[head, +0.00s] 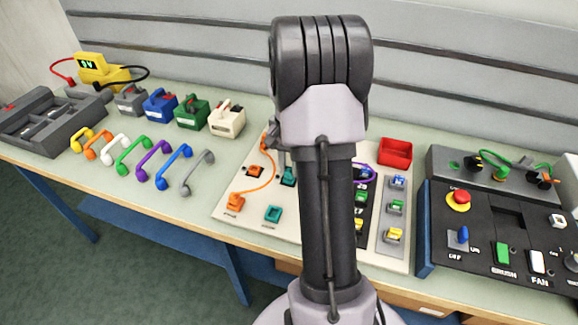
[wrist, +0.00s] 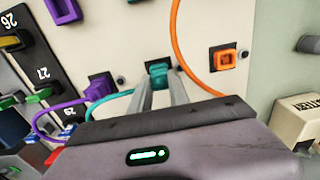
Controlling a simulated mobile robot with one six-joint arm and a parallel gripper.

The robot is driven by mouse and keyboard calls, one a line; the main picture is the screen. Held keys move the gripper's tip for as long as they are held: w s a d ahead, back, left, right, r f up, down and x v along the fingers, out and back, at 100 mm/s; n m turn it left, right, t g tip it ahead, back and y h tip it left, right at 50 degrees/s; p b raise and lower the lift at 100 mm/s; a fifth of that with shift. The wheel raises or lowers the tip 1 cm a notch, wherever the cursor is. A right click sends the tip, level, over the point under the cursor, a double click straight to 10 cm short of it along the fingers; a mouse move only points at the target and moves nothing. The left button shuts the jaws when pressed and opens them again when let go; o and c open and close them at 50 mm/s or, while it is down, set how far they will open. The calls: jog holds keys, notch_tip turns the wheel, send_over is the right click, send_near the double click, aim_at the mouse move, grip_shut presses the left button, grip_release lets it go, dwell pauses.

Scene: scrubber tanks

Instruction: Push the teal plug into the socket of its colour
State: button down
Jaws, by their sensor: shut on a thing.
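The teal plug (wrist: 159,69) is at the tips of my gripper (wrist: 163,80), with a dark square plate just behind it. Its teal cable (wrist: 112,102) runs left behind the fingers in the wrist view. The plug meets or covers the upper teal socket; I cannot tell how deep it sits. In the head view, teal shows there (head: 288,177), partly hidden by my arm. A second teal fitting (head: 273,213) lies lower on the cream board, looking empty. My gripper is shut on the plug; in the head view its fingers are mostly hidden.
An empty orange socket (wrist: 223,58) is right of the plug in the wrist view, with an orange cable (wrist: 177,45) between. A purple plug (wrist: 100,87) is to the left. A cream battery (wrist: 298,120) stands at the right. A red bin (head: 395,153) is behind the board.

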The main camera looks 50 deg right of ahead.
jog(key=shift+f, duration=0.2)
jog(key=c, duration=1.6)
grip_release()
jog(key=o, duration=0.4)
jog(key=shift+o, duration=0.2)
jog(key=o, duration=0.5)
notch_tip(320, 180, up, 9)
jog(key=p, duration=0.7)
jog(key=shift+f, duration=0.3)
